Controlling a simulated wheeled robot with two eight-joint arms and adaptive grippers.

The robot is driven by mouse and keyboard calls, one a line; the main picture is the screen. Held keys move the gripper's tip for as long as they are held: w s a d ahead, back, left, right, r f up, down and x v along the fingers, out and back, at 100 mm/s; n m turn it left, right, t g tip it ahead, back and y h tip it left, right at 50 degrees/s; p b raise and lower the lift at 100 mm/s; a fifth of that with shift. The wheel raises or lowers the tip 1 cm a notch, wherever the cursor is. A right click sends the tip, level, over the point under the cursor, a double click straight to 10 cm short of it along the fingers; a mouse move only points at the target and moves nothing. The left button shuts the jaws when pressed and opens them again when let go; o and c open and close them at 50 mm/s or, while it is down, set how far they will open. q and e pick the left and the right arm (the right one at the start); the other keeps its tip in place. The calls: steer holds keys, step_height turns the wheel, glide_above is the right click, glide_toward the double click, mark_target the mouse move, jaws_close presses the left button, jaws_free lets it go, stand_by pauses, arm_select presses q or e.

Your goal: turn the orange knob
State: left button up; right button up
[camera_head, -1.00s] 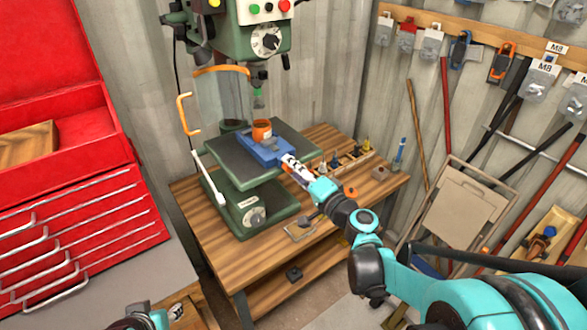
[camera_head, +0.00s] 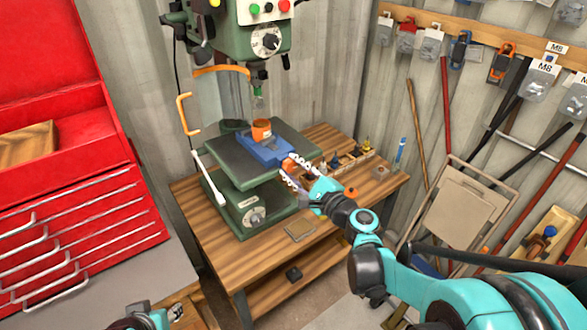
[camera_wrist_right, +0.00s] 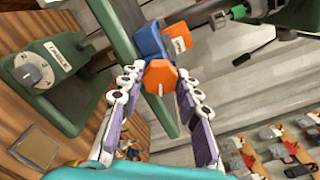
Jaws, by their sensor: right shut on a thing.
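The orange knob (camera_wrist_right: 160,77) is faceted, with a pale line on its face. It is on the near end of a blue vise (camera_head: 264,148), whose body also shows in the wrist view (camera_wrist_right: 148,42). My right gripper (camera_wrist_right: 161,75) has its two fingertips on opposite sides of the knob, shut on it. In the head view the right gripper (camera_head: 288,171) reaches in from the right, fingers one above the other at the vise's near end, and mostly hides the knob. Only part of my left arm shows at the bottom edge; its gripper is out of view.
The vise is on the green drill press table (camera_head: 231,165), with an orange cup-like part (camera_head: 261,129) on it. The press base (camera_head: 248,207) stands on a wooden bench (camera_head: 330,238). A red tool chest (camera_head: 75,215) is at left, a folded chair (camera_head: 455,215) at right.

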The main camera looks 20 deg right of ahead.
steer(key=m, duration=0.3)
steer(key=shift+m, duration=2.3)
steer(key=o, duration=1.2)
steer(key=shift+c, duration=0.2)
steer(key=v, duration=1.2)
